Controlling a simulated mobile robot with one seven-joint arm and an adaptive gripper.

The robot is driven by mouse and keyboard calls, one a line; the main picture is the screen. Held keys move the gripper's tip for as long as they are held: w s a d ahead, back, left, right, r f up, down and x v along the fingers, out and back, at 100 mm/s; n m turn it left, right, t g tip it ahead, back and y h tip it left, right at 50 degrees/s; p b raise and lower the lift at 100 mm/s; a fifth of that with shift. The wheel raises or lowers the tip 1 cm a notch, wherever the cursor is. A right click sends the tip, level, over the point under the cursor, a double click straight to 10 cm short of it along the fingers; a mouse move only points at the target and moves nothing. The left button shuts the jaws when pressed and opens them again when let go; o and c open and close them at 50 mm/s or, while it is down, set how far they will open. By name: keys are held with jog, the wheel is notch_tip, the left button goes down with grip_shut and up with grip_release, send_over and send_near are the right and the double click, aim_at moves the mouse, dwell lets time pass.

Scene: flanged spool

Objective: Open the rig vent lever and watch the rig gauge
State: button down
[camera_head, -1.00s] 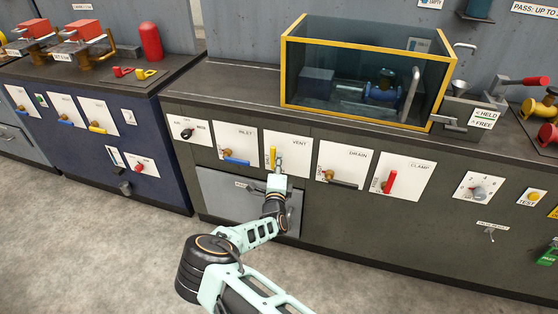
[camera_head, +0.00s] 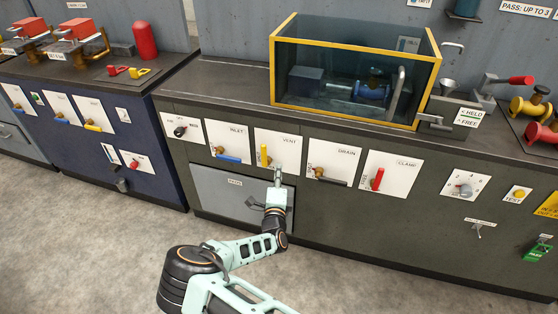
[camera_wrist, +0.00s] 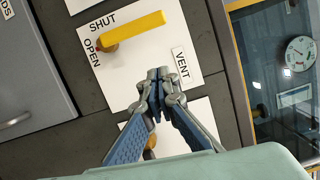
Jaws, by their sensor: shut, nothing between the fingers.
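The yellow vent lever (camera_head: 264,156) stands upright on the white VENT plate (camera_head: 289,150). In the wrist view the lever (camera_wrist: 138,30) lies along the word SHUT, with its pivot near OPEN. My gripper (camera_head: 278,170) is at the lower right of that plate. In the wrist view its fingertips (camera_wrist: 158,75) are together and empty, a little apart from the lever handle. The rig gauge (camera_wrist: 300,53) is a round white dial behind glass at the right of the wrist view. Its needle shows but the reading is too small to tell.
The blue inlet lever (camera_head: 230,158) is left of the vent plate; the drain lever (camera_head: 328,179) and red clamp lever (camera_head: 377,179) are right. A yellow-framed glass case (camera_head: 352,107) stands on the counter above. A grey drawer (camera_head: 230,198) is below. The floor in front is clear.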

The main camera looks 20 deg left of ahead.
jog(key=shift+s+d, duration=0.25)
jog(key=shift+s, duration=0.85)
jog(key=shift+s+d, duration=0.2)
jog(key=shift+s, duration=0.9)
